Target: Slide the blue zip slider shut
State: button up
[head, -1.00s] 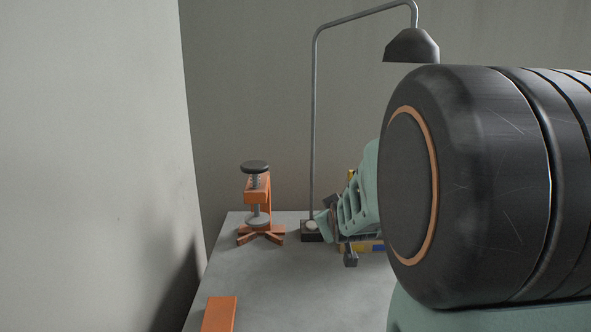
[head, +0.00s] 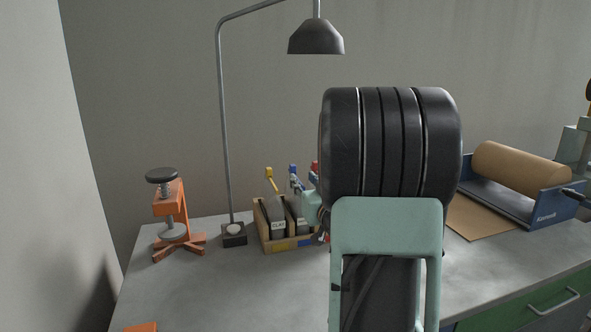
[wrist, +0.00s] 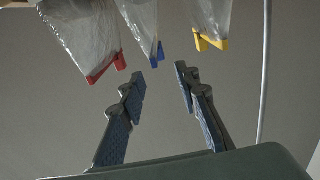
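In the wrist view a clear bag with a blue piece (wrist: 156,56) at its edge hangs between a bag with a red piece (wrist: 106,68) and one with a yellow piece (wrist: 210,42). My gripper (wrist: 160,84) is open there, its two fingers spread below and either side of the blue piece, apart from it and empty. In the head view the blue piece (head: 293,168) shows above a wooden box (head: 263,238), between the yellow piece (head: 269,171) and the partly hidden red piece (head: 314,166). My arm hides most of my gripper there. I cannot tell how far the blue zip is closed.
A lamp (head: 316,38) on a thin pole stands left of the box. An orange clamp (head: 172,212) stands farther left. A brown paper roll (head: 518,166) in a blue holder is at right. The grey bench (head: 210,290) is clear in front.

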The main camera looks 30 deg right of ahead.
aim_at(294, 168)
jog(key=x, duration=0.9)
jog(key=shift+w, duration=0.25)
jog(key=shift+c, duration=0.5)
grip_shut()
